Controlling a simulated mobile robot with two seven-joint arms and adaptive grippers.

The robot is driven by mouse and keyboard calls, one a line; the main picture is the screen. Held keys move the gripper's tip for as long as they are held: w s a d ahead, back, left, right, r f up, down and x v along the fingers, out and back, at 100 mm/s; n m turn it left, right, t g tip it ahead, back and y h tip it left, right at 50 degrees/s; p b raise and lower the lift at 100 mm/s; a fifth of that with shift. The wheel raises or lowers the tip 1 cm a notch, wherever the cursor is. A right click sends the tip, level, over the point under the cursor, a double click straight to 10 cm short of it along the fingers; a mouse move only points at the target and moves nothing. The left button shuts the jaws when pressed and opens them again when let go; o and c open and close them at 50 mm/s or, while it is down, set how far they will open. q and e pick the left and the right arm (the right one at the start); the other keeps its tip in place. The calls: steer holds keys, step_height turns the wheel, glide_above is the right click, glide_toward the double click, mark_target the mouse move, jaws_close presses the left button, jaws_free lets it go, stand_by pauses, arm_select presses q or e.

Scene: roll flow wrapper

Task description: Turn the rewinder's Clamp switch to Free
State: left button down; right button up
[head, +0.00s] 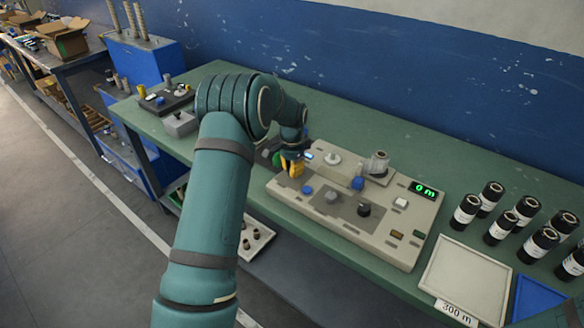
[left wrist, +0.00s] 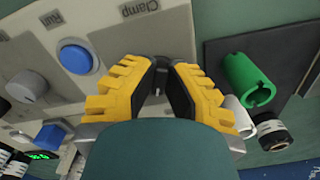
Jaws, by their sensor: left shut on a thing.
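The rewinder (head: 395,240) is a beige slab with knobs, buttons and a green "0 m" display (head: 424,191) on the green bench. My left gripper (head: 291,170), with yellow fingers, is at its left end. In the left wrist view the fingers (left wrist: 160,85) are shut at the panel (left wrist: 178,35), just by the printed word "Clamp" (left wrist: 138,8). They close on the Clamp switch, which the fingers and gripper body hide; its setting cannot be seen. A blue Run button (left wrist: 76,58) is beside the fingers, clear of them. My right gripper is in neither view.
A grey knob (left wrist: 26,84) is further along the panel. A tray (head: 465,275) marked 300 m and several black rolls (head: 541,241) are at the right. The bench behind the rewinder is clear.

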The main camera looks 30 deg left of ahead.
arm_select(q)
steer(key=n+p, duration=0.2)
steer(key=n, duration=0.3)
steer(key=shift+s+d, duration=0.1)
steer(key=shift+d, duration=0.05)
steer(key=n+p, duration=0.1)
steer(key=n, duration=0.4)
steer(key=shift+d+f+n, duration=0.1)
steer(key=shift+n, duration=0.2)
stand_by(0.3)
steer(key=c, duration=1)
jaws_free()
step_height(320, 180, up, 12)
